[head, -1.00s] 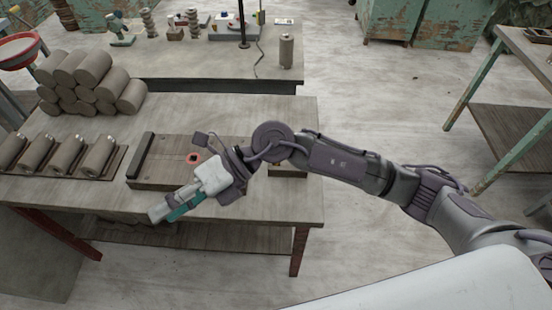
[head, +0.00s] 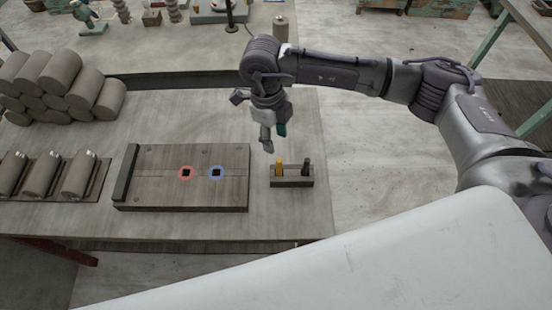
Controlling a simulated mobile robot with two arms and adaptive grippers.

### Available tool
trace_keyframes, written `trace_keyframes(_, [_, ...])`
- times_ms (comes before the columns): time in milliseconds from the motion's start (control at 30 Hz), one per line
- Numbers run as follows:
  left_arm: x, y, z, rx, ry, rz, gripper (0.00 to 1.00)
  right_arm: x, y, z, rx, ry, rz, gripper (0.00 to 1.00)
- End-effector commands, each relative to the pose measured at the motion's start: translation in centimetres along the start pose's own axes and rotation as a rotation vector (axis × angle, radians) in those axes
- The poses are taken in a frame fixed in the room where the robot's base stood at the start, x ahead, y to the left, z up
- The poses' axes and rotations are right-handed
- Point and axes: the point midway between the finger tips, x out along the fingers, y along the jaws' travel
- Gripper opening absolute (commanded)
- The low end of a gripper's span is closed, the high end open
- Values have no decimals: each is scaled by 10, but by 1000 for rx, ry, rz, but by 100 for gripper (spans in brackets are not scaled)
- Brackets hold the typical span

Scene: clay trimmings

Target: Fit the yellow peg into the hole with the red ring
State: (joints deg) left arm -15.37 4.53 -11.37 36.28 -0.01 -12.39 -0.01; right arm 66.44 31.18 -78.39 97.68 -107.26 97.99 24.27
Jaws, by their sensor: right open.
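The yellow peg (head: 279,166) stands upright in a small wooden holder (head: 292,182) near the right end of the table. The hole with the red ring (head: 186,173) is in a flat wooden board (head: 150,190) to the left of the holder. The hole looks empty and dark. My right gripper (head: 272,143) is open and points down just above and behind the yellow peg, apart from it as far as I can see. My left gripper is not in view.
A dark peg (head: 305,167) stands beside the yellow one in the holder. A hole with a blue ring (head: 216,173) is right of the red one. A dark raised bar (head: 126,172) edges the board. Clay cylinders (head: 75,85) are stacked at the left.

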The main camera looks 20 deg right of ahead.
Motion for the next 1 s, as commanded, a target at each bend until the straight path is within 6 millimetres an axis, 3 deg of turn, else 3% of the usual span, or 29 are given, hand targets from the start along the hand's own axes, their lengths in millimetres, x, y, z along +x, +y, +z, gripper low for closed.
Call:
trace_keyframes(100, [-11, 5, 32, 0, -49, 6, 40, 24, 1, -2, 1, 6, 4, 46])
trace_keyframes(267, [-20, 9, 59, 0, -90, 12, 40, 53, 1, -1, 1, 3, 4, 46])
trace_keyframes(367, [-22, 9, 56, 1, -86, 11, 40, 65, 1, -1, 0, 1, 2, 46])
trace_keyframes(500, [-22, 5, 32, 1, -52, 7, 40, 72, 1, -1, -1, 2, 3, 46])
trace_keyframes(667, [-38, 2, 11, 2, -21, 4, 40, 91, 4, -4, -1, 5, 4, 46])
trace_keyframes(800, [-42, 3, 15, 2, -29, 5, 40, 113, 4, -3, -1, 3, 4, 46])
trace_keyframes(1000, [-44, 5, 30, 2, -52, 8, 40, 123, 3, -2, -2, 0, 3, 46])
